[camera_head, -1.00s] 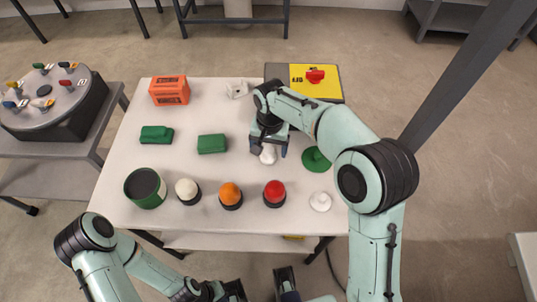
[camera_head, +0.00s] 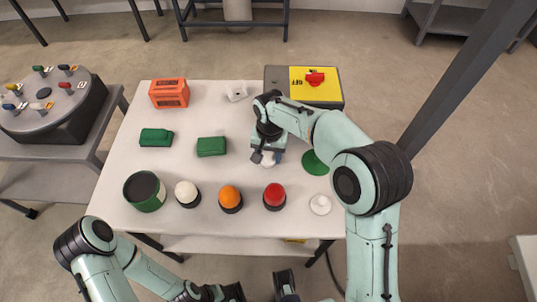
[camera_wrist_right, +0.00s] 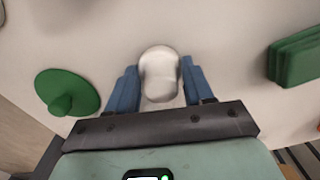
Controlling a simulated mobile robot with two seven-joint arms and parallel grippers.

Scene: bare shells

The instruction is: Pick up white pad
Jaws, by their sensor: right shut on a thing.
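The white pad (camera_wrist_right: 159,74) is a smooth, rounded, pale piece between the blue fingers of my right gripper (camera_wrist_right: 158,84) in the right wrist view. The fingers are shut on it, one on each side. In the head view my right gripper (camera_head: 268,157) is low over the right half of the table, and the white pad (camera_head: 269,161) shows only in part beneath it. I cannot tell whether it still touches the table. Parts of my left arm show at the bottom edge of the head view, where its gripper is cut off and unclear.
On the white table (camera_head: 225,110) a green disc (camera_head: 315,162) lies close right of my right gripper. A red dome (camera_head: 274,196), an orange dome (camera_head: 230,198) and a small white piece (camera_head: 320,204) stand nearer. A green block (camera_head: 211,147) is left, a yellow-topped box (camera_head: 318,83) behind.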

